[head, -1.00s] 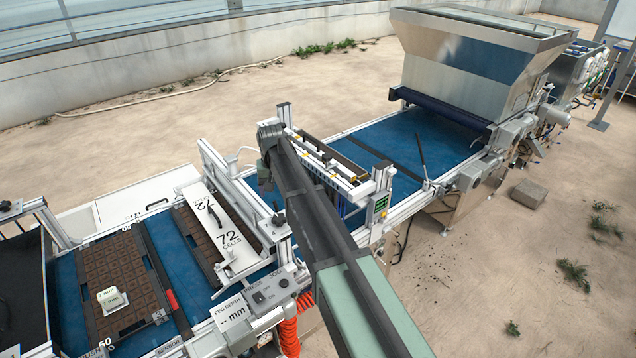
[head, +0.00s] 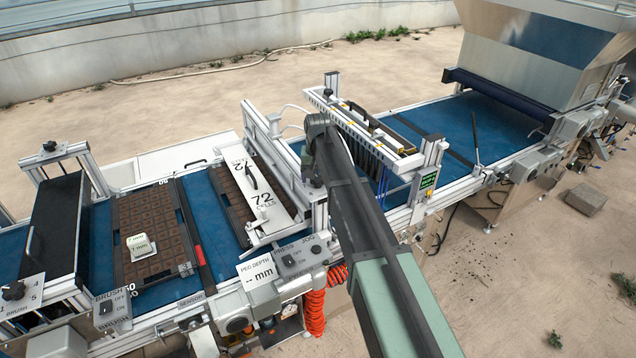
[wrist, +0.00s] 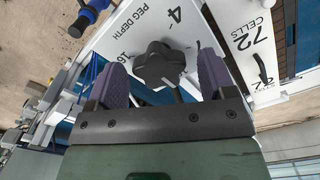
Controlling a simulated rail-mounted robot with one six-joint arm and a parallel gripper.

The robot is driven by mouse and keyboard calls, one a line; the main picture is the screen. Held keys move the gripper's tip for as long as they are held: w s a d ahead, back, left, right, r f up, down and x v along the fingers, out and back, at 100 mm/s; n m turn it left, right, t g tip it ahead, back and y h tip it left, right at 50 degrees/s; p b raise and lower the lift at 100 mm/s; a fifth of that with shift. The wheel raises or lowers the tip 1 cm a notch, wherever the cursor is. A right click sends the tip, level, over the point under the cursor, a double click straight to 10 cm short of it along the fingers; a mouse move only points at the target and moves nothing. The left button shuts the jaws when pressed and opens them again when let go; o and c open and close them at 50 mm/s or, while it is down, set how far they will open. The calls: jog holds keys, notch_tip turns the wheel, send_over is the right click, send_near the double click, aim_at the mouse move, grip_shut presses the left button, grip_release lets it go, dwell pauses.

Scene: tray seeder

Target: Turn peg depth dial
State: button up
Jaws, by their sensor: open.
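The peg depth dial (wrist: 160,65) is a dark lobed knob on a white panel in the wrist view. The panel (wrist: 130,30) is marked "PEG DEPTH", with the numbers 4 and 16 near the knob. My gripper (wrist: 165,82) is open, with one purple-padded finger on each side of the knob. I cannot tell whether either finger touches it. In the head view my arm hides the dial and the gripper. A "PEG DEPTH -- mm" sign (head: 257,270) shows no number.
The white "72 CELLS" plate (head: 262,198) is beside the dial panel. A cell tray (head: 122,265) with small labelled blocks lies on the blue belt (head: 200,205). Metal uprights and the belt frame crowd the arm. An orange coiled hose (head: 315,312) hangs below the front rail.

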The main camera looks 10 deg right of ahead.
jog(key=c, duration=0.9)
jog(key=shift+n, duration=0.3)
jog(key=n, duration=1.1)
jog(key=shift+s, duration=0.1)
